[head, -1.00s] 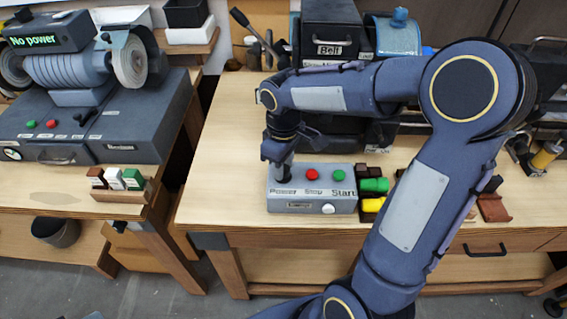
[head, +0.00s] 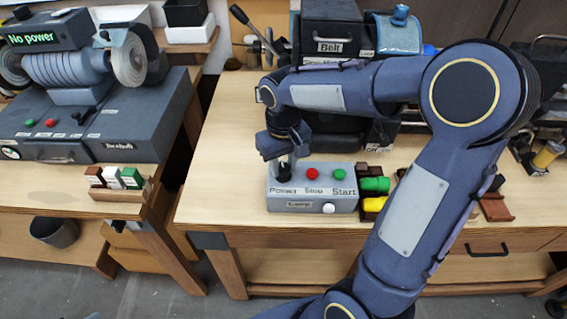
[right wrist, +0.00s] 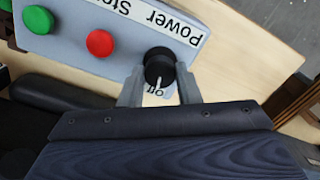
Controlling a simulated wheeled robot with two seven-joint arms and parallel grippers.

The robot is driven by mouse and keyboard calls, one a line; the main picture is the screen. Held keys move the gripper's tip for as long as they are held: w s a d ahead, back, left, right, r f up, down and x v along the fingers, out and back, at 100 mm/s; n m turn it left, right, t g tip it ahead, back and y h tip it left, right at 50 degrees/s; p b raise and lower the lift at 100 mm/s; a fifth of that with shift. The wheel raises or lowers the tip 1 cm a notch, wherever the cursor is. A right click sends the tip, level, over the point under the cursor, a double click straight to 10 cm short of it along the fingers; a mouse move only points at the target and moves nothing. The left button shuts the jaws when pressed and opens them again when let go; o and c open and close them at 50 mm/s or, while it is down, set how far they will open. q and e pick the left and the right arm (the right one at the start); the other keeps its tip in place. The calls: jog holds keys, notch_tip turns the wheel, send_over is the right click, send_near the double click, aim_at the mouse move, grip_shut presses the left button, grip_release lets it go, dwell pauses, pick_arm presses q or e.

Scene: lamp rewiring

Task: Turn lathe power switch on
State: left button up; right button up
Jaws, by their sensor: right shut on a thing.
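The grey lathe control box (head: 312,205) stands near the table's front edge. Its black power knob (head: 284,173) is at the left, above the "Power" label, with a red stop button (head: 312,174) and a green start button (head: 339,174) to its right. My right gripper (head: 287,162) points down at the knob. In the right wrist view, the power knob (right wrist: 159,62) sits between the two grey fingers of the right gripper (right wrist: 160,78), which is shut on it. The knob's white mark points toward the "Off" lettering (right wrist: 155,92). My left gripper is out of view.
Dark machinery (head: 332,30) labelled "Belt" stands behind. Wooden holders with green and yellow spools (head: 375,185) sit close to the box's right side. A second bench at the left carries a grinder (head: 90,115) with a "No power" display. The wooden table (head: 225,150) is clear left of the box.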

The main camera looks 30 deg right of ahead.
aim_at(284, 168)
jog(key=m, duration=0.6)
jog(key=shift+m, duration=0.3)
jog(key=m, duration=0.5)
jog(key=shift+r, duration=0.1)
dwell(0.3)
jog(key=o, duration=1)
notch_tip(284, 168, up, 8)
jog(key=shift+f, duration=0.1)
